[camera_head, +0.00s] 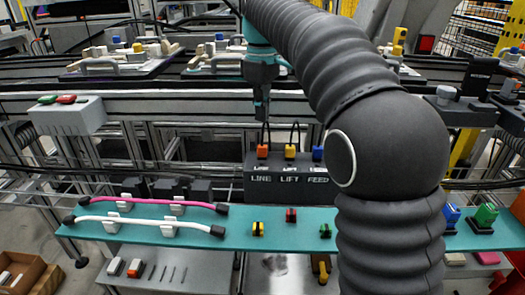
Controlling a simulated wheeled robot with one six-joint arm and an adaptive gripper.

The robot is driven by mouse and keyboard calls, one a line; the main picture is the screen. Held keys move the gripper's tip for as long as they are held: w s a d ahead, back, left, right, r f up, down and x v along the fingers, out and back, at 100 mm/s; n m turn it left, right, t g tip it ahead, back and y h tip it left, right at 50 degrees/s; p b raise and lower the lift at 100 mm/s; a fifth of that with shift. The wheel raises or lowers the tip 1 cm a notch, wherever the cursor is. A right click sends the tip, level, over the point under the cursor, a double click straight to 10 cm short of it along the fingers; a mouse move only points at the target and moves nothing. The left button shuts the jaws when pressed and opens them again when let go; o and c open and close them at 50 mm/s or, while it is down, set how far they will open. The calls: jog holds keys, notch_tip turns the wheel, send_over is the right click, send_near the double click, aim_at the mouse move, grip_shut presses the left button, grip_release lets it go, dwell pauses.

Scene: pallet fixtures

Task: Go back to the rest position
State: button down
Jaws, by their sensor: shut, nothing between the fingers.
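My gripper (261,112) points downward in the upper middle of the head view. Its fingers are together with nothing held between them. It is above a dark box (258,184) marked LINE, LIFT and FEED, apart from it. An orange plug (263,151), a yellow plug (290,151) and a blue plug (317,154) stand on top of the box. My dark, ribbed arm crosses the right half of the view and hides part of the bench behind it.
A teal shelf (280,221) carries a pink cable (150,202), a white cable (150,222) and small coloured blocks. A grey button box (68,117) is at left. Pallets with fixtures (122,65) line the conveyor behind. A cardboard box (30,276) is at lower left.

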jog(key=s+d+f+m+t, duration=0.3)
jog(key=s+d+m, duration=0.3)
jog(key=s+d, duration=0.7)
jog(key=s+d+f+m+t, duration=0.2)
jog(key=s+f+m, duration=0.3)
jog(key=s+f, duration=0.6)
jog(key=s+d, duration=0.1)
jog(key=s, duration=0.3)
jog(key=shift+d+f+m+t, duration=0.25)
jog(key=shift+f+m+t, duration=0.05)
jog(key=shift+f, duration=0.1)
